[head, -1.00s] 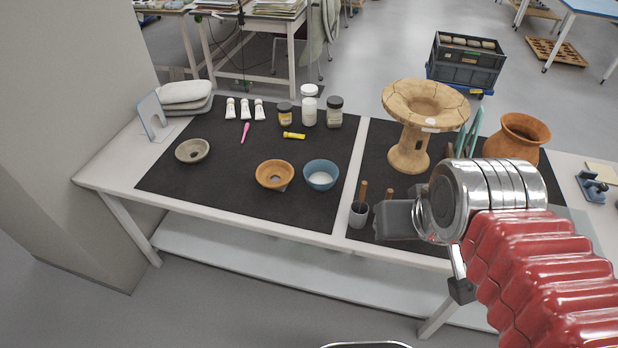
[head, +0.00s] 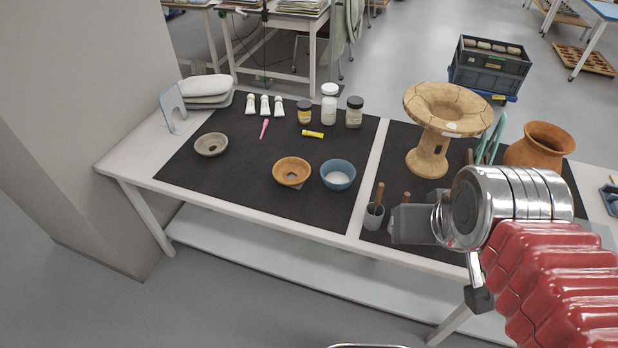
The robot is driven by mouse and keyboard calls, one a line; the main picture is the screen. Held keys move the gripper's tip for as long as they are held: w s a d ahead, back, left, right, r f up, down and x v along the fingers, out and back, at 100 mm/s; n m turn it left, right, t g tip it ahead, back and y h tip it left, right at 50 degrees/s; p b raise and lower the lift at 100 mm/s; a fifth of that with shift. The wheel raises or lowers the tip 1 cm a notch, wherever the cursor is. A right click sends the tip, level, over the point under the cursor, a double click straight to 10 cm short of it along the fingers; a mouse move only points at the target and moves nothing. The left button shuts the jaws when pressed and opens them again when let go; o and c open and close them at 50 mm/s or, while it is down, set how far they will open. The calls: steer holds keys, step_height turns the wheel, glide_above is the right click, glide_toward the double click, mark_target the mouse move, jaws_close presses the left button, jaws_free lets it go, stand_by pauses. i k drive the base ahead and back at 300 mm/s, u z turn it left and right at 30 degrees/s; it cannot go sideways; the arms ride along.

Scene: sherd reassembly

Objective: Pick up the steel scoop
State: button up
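I cannot make out a steel scoop in the head view. My gripper (head: 412,224) is a grey block at the end of my red and chrome arm, over the front edge of the table at the right. Its fingers do not show clearly, so I cannot tell if it is open or shut. A grey cup (head: 373,217) with a wooden handle (head: 380,192) upright in it stands left of the gripper. Another wooden handle end (head: 406,198) shows just behind the gripper, and what it belongs to is hidden.
The white table (head: 140,160) has dark mats. On it are a blue bowl (head: 338,176) with white contents, an orange bowl (head: 291,170), a grey bowl (head: 211,145), a tall cracked stand (head: 430,155), a terracotta pot (head: 540,146) and jars (head: 329,104). The left mat's front is clear.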

mark_target(381, 185)
steer(key=u, duration=0.55)
steer(key=k, duration=1.3)
steer(key=u, duration=0.4)
steer(key=i, duration=1.75)
steer(key=z, duration=0.35)
